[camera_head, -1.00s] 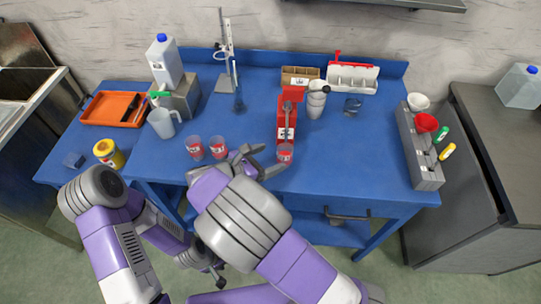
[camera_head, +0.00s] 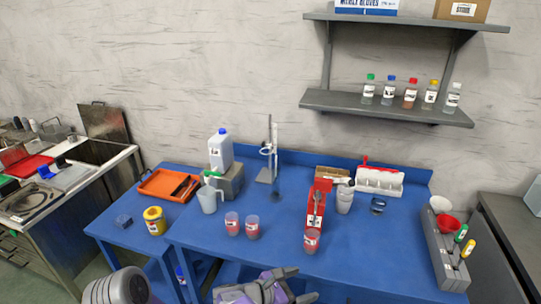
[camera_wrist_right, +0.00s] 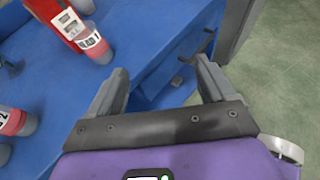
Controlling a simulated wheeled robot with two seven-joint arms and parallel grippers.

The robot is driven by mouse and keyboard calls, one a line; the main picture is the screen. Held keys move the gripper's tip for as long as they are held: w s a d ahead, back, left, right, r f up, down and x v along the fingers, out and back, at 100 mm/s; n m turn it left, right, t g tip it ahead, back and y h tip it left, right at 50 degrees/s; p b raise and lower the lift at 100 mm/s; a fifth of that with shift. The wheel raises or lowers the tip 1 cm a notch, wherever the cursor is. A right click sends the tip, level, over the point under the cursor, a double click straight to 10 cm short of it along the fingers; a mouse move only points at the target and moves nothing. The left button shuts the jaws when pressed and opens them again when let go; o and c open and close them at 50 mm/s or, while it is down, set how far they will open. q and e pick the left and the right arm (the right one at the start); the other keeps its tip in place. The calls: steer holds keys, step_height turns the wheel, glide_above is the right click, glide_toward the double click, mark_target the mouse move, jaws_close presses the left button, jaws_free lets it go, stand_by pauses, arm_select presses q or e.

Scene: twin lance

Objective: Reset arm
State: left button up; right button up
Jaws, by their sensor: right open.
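My right gripper (camera_head: 290,285) is at the bottom of the head view, just in front of the blue table's front edge. In the right wrist view my right gripper (camera_wrist_right: 162,75) has its two fingers spread apart with nothing between them. A cup with red contents (camera_head: 312,241) stands at the foot of a red stand (camera_head: 318,203), beyond the gripper. The same cup is at the upper left of the right wrist view (camera_wrist_right: 94,43), apart from the fingers. My left gripper is out of view; only a grey part of my left arm shows at the bottom left.
The blue table (camera_head: 365,255) has two more red cups (camera_head: 232,223), a jug (camera_head: 208,199), an orange tray (camera_head: 168,185), a yellow jar (camera_head: 154,220) and a grey rack (camera_head: 445,250). A wall shelf (camera_head: 385,106) holds several bottles. The table's front right is clear.

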steer(key=s+d+f+m+g+y, duration=0.1)
steer(key=d+f+g, duration=0.1)
steer(key=f, duration=0.4)
steer(key=s+d+f+m+g+y, duration=0.1)
steer(key=s+d+f+g+y, duration=0.1)
steer(key=f, duration=0.3)
steer(key=s+a+f+m+g+y, duration=0.1)
steer(key=s+a+f+m+y, duration=0.1)
steer(key=s+f+m+y, duration=1.1)
step_height(320, 180, down, 5)
steer(key=s+m, duration=0.2)
steer(key=m, duration=0.9)
steer(key=shift+s+m+g, duration=0.3)
steer(key=shift+g, duration=0.1)
